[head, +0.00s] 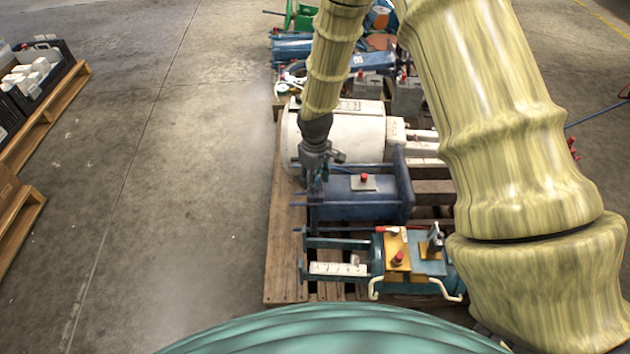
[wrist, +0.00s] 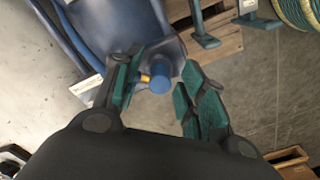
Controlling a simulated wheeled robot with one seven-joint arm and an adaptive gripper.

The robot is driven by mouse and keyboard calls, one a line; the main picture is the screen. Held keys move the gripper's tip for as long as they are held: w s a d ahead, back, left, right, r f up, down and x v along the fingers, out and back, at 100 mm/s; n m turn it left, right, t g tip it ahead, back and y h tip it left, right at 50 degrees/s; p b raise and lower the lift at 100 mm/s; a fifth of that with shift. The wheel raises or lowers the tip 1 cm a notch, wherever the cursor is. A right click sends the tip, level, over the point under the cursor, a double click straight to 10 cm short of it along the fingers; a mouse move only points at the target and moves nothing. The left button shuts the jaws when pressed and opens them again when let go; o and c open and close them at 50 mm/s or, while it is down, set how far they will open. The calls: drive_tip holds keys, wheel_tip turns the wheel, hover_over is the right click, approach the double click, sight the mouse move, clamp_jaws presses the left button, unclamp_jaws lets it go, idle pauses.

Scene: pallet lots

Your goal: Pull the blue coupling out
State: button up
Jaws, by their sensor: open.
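The blue coupling (wrist: 160,77) is a short round blue piece at the end of a dark blue machine (wrist: 120,28) in the wrist view. A small yellow part sits beside it. The same machine (head: 350,208) lies on a pallet in the head view, but the coupling cannot be made out there. My gripper (head: 317,190) is at the machine's left end. In the wrist view my gripper (wrist: 162,66) is open, with one green-padded finger on each side of the coupling. The right finger stands apart from it; I cannot tell whether the left finger touches.
A teal machine (head: 410,262) with a yellow bracket lies nearer on the pallet (head: 284,282). A white cylinder (head: 345,135) lies just behind the blue machine. Black bins (head: 50,75) and pallets stand far left. The concrete floor between is clear.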

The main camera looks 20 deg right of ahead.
drive_tip(key=shift+p, duration=0.4)
drive_tip(key=shift+c, duration=0.2)
clamp_jaws()
drive_tip(key=shift+r, duration=0.2)
drive_tip(key=shift+r+p, duration=2.85)
drive_tip(key=shift+p, duration=0.15)
